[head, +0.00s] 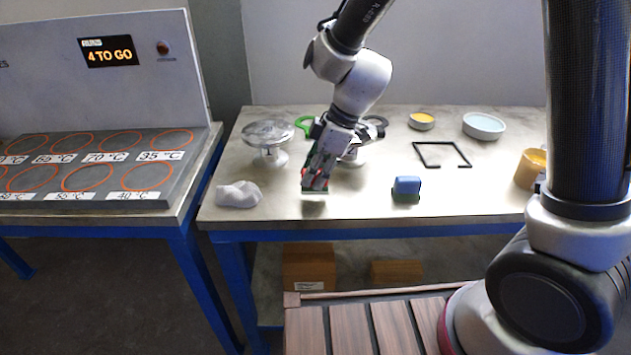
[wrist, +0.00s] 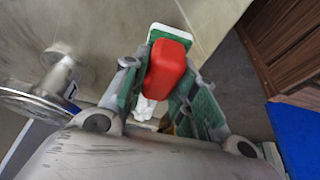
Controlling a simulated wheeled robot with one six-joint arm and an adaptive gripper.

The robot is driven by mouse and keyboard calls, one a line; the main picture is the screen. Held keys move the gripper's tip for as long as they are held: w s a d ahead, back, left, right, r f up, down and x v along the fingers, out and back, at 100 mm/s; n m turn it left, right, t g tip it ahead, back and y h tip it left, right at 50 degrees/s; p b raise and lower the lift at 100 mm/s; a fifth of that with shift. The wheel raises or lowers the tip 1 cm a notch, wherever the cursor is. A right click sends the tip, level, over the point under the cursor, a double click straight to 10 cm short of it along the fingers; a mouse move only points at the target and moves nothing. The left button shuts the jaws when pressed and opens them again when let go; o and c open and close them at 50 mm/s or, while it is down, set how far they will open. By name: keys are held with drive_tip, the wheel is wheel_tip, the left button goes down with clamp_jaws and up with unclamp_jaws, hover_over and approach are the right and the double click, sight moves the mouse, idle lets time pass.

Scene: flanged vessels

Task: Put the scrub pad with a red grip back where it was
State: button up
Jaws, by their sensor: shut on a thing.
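The scrub pad with a red grip shows its red block (wrist: 168,68) between my fingers in the wrist view, with a green and white pad edge beyond it. My gripper (wrist: 170,92) is shut on the red grip. In the head view my gripper (head: 318,172) points down over the front left of the steel table (head: 350,205), and the pad (head: 314,190) shows as a pale strip under the fingertips. I cannot tell whether the pad touches the table. A second scrub pad with a blue grip (head: 407,187) stands to the right.
A crumpled white cloth (head: 238,194) lies left of my gripper. A black open frame (head: 441,165), yellow tin (head: 422,121), pale dish (head: 484,126) and orange-yellow pot (head: 529,170) are to the right.

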drive_tip(key=shift+f, duration=1.15)
drive_tip(key=shift+f, duration=0.1)
drive_tip(key=o, duration=1)
drive_tip(key=v, duration=1.2)
drive_tip(key=s+d+r+m+t+h, duration=0.1)
drive_tip(key=s+d+r+m, duration=0.2)
drive_tip(key=d, duration=0.6)
drive_tip(key=s+d+r+m+t+h, duration=0.1)
drive_tip(key=s+d+r+m+h, duration=0.1)
drive_tip(key=s+d+m, duration=0.6)
drive_tip(key=s+d+r+m+t+h, duration=0.1)
drive_tip(key=s+d+r+m, duration=0.4)
drive_tip(key=d, duration=0.6)
drive_tip(key=shift+s+d+m+t, duration=0.2)
drive_tip(key=shift+m+t, duration=0.3)
drive_tip(key=shift+m, duration=0.3)
